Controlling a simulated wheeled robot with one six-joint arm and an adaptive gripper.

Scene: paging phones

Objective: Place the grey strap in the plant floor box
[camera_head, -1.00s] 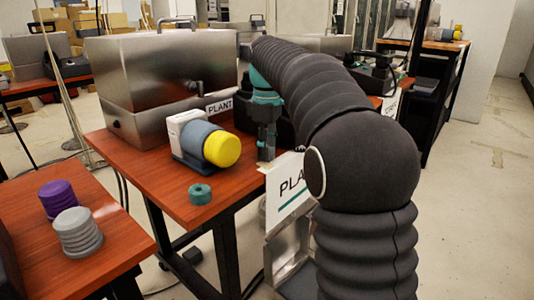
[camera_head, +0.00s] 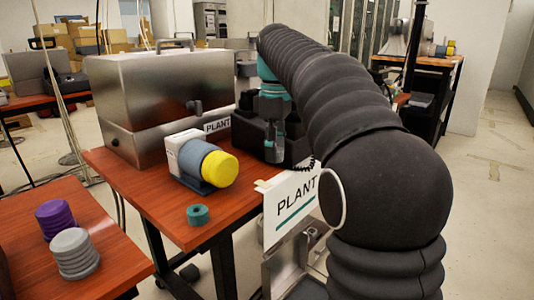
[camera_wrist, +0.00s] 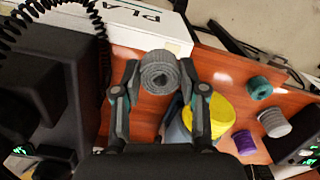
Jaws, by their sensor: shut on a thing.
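My gripper (camera_wrist: 160,72) is shut on the grey strap (camera_wrist: 157,77), a rolled coil between its two fingers in the wrist view. In the head view my gripper (camera_head: 273,150) hangs over the red-brown table, in front of a black telephone; the strap is hard to make out there. A white PLANT sign (camera_head: 293,205) stands at the table's right edge. Below it is an open metal floor box (camera_head: 285,268), partly hidden by the sign and my arm. The sign's edge lettering also shows at the top of the wrist view (camera_wrist: 130,18).
A blue-grey and yellow device (camera_head: 205,163) and a teal coil (camera_head: 198,214) sit on the table (camera_head: 150,190). A large steel case (camera_head: 150,100) stands behind. Purple (camera_head: 55,218) and grey (camera_head: 75,253) ribbed stacks are on the near-left table. Floor at right is open.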

